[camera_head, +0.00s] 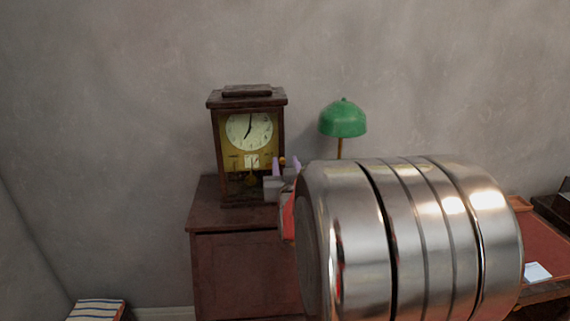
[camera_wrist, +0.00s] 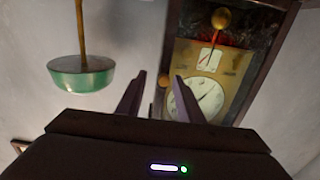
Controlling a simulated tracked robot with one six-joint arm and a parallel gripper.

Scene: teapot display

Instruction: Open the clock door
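The wooden clock (camera_head: 247,97) stands upright on a cabinet in the head view, its pale dial facing forward. Its framed front door (camera_head: 250,178) looks flush with the case, and I see no gap. A small brass knob (camera_head: 282,161) is at the door's right edge. My gripper (camera_head: 287,164) is at that edge with its fingers apart. In the wrist view the clock (camera_wrist: 210,92) appears upside down, and the knob (camera_wrist: 163,81) shows between the two fingers of my gripper (camera_wrist: 160,76). I cannot tell whether either finger touches it.
A green lamp (camera_head: 343,119) stands right of the clock, behind my arm, and also shows in the wrist view (camera_wrist: 82,78). The dark red cabinet (camera_head: 238,270) bears the clock. A striped stack (camera_head: 97,309) lies at lower left. A desk (camera_head: 543,248) is at right, partly hidden.

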